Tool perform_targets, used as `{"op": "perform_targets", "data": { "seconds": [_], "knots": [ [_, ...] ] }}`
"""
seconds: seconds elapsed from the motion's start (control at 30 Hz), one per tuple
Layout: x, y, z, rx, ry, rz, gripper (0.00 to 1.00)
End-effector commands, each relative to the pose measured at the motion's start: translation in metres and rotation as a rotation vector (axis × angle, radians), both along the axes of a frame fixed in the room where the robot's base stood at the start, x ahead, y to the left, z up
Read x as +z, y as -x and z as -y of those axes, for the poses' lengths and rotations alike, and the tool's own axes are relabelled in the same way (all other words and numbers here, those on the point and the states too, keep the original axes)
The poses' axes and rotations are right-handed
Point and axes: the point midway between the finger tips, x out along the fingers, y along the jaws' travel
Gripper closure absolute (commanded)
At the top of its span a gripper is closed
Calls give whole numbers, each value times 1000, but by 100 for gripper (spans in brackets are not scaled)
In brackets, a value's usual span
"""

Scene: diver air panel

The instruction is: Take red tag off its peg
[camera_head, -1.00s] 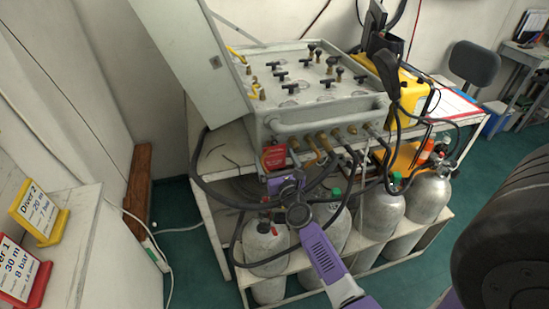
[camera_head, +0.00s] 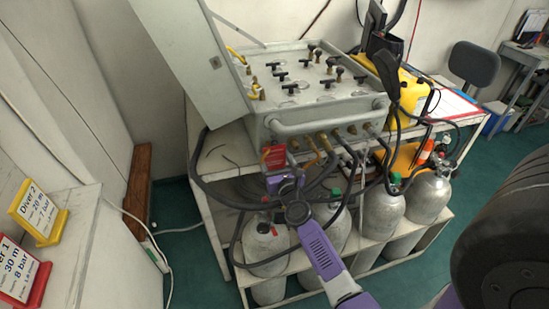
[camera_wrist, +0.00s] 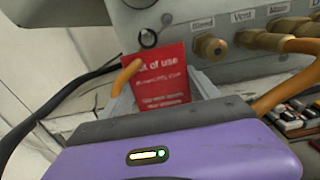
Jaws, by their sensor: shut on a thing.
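The red tag (camera_head: 273,158) with white lettering is at the lower left front of the grey air panel (camera_head: 322,119). In the wrist view the red tag (camera_wrist: 163,76) stands upright between the two grey fingers of my gripper (camera_wrist: 164,92), which is shut on its lower part. My gripper (camera_head: 279,172) comes from below in the head view. A dark round fitting (camera_wrist: 148,38), perhaps the peg, shows on the panel face just above the tag's top edge. I cannot tell whether the tag still touches it. An orange hose passes at the tag's left edge.
Brass fittings (camera_wrist: 211,47) with orange hoses sit just right of the tag. A black hose (camera_wrist: 62,98) runs at left. Gas cylinders (camera_head: 265,246) stand on the shelf below. Diver cards (camera_head: 39,212) stand on the bench at far left.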

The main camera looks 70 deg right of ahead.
Motion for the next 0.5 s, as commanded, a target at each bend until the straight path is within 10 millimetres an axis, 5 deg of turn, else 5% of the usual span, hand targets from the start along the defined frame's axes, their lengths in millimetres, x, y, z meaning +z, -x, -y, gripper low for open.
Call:
{"op": "perform_targets", "data": {
  "seconds": [0.2,0.5],
  "knots": [
    [9,0,0,0,0,1,68],
    [6,22,-26,0,0,-1,68]
  ]
}}
